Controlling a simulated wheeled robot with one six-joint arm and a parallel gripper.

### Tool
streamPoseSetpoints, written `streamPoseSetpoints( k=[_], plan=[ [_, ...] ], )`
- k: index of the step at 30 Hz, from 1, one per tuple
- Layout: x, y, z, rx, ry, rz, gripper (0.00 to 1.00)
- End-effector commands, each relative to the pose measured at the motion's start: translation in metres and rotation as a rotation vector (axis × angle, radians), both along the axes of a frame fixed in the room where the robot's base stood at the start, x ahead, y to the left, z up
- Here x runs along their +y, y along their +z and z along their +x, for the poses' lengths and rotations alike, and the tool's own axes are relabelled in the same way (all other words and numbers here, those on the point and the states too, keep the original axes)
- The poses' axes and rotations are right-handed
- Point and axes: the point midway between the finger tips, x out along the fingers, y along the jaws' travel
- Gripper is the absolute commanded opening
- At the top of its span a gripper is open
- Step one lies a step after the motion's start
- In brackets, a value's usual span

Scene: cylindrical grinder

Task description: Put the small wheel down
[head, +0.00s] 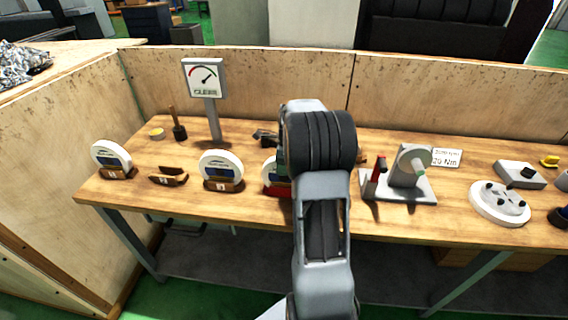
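Several white wheels with dark blue labels show on the wooden bench. One wheel (109,153) stands upright in a wooden cradle (117,173) at the far left. Another wheel (220,164) stands in a second cradle (223,185) left of centre. A third white wheel (268,172) shows only its left edge beside my arm, with a red base (279,191) at its foot. I cannot tell which is the small wheel, or whether the third is held. An empty wooden cradle (168,177) sits between the first two wheels. My arm's wrist hides my gripper.
A gauge on a post (204,77) and a brush (178,128) stand at the back left. Right of my arm are a grey fixture (410,168) with a red handle, a sign (446,157) and a round white flange (499,202). Wooden panels (255,95) close off the bench's back.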

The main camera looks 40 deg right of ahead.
Motion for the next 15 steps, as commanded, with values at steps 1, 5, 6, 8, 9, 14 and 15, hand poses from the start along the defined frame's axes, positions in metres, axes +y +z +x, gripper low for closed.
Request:
streamPoseSetpoints(
  k=[1, 5, 6, 8, 9, 14, 15],
  plan=[
    [0.0, 0.0, 0.0, 0.0, 0.0, 0.0, 0.57],
    [0.0, 0.0, 0.0, 0.0, 0.0, 0.0, 0.57],
    [0.0, 0.001, 0.0, 0.0, 0.0, 0.0, 0.57],
    [0.0, 0.003, 0.0, -0.001, 0.0, -0.001, 0.57],
    [0.0, 0.005, 0.0, -0.001, 0.0, -0.001, 0.57],
    [-0.003, 0.027, -0.001, -0.004, 0.0, -0.002, 0.57],
    [-0.003, 0.035, -0.002, -0.004, -0.001, -0.003, 0.57]
  ],
)
